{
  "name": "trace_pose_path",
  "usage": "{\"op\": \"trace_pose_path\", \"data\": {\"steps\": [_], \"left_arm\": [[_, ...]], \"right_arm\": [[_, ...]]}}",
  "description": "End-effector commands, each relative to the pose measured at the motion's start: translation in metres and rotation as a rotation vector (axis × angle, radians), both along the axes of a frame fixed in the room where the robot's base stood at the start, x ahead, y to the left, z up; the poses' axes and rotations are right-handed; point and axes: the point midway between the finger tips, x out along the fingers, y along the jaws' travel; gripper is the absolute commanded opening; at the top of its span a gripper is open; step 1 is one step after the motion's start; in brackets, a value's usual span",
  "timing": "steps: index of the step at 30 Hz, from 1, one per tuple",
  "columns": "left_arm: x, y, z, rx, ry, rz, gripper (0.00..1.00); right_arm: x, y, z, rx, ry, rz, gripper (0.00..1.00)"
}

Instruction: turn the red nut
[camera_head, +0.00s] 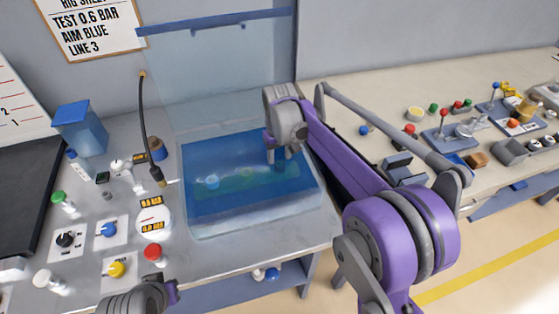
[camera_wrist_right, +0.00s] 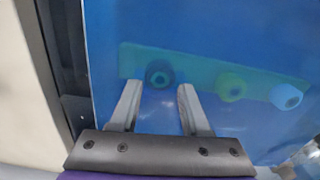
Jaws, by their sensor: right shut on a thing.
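A clear tank (camera_head: 255,222) of blue liquid stands on the bench, with a green bar (camera_wrist_right: 195,72) under the liquid. Three round nuts sit on the bar in the right wrist view: a dark one, a yellow-green one (camera_wrist_right: 231,87) and a pale blue one (camera_wrist_right: 286,96). I take the dark one to be the red nut (camera_wrist_right: 159,73); no red shows through the blue. My right gripper (camera_wrist_right: 160,90) reaches into the tank, shut on this nut between its fingertips. It hides this nut in the head view. My left gripper (camera_head: 142,298) is at the bottom edge, fingers not clear.
A clear upright panel (camera_head: 225,70) stands behind the tank. Left of it are a gauge (camera_head: 153,222), several knobs, a red button (camera_head: 153,252) and a blue container (camera_head: 79,128). A black cable (camera_head: 143,120) hangs nearby. The right bench carries many small parts.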

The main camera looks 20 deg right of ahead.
Motion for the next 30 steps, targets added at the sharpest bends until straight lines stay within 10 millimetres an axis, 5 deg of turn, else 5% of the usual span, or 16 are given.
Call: {"op": "trace_pose_path", "data": {"steps": [14, 15, 20, 30], "left_arm": [[0.0000, 0.0000, 0.0001, 0.000, 0.000, 0.000, 0.00], [0.0000, 0.0000, 0.0001, 0.000, 0.000, 0.000, 0.00], [0.0000, 0.0000, 0.0001, 0.000, 0.000, 0.000, 0.00], [0.0001, 0.0000, 0.0003, 0.000, 0.000, 0.000, 0.00]], "right_arm": [[0.0004, -0.0003, 0.0009, -0.001, -0.001, -0.016, 0.00], [0.0004, -0.0003, 0.0009, -0.001, -0.001, -0.016, 0.48], [0.0003, -0.0003, 0.0007, -0.001, -0.001, -0.016, 0.77], [0.0001, -0.0001, 0.0034, 0.000, 0.000, -0.015, 0.77]]}}
